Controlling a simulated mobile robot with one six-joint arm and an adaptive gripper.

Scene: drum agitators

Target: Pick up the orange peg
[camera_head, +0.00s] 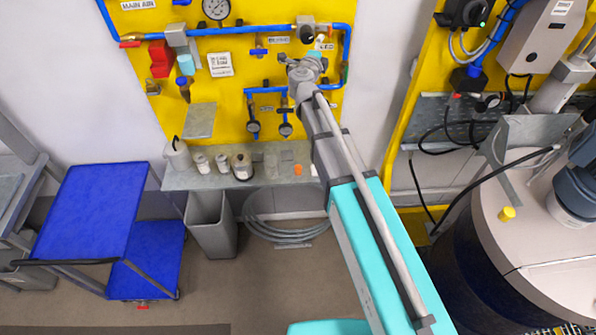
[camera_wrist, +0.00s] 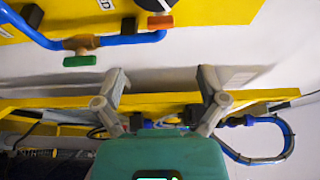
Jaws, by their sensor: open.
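A small orange piece (camera_head: 297,170), which looks like the orange peg, stands on the grey shelf (camera_head: 220,180) below the yellow panel in the head view. It is too small to make out its exact shape. I do not see it in the wrist view. My gripper (camera_wrist: 161,76) has its two grey fingers spread wide with nothing between them. In the head view my arm reaches up to the yellow panel, with the wrist well above the shelf and the orange piece. The fingers are hard to make out there.
Several jars (camera_head: 242,166) stand left of the orange piece. The yellow panel (camera_head: 225,95) carries blue pipes, valves and a gauge (camera_head: 216,9). A grey bin (camera_head: 210,225) and a blue cart (camera_head: 90,210) stand lower left. A large drum (camera_head: 480,235) stands right.

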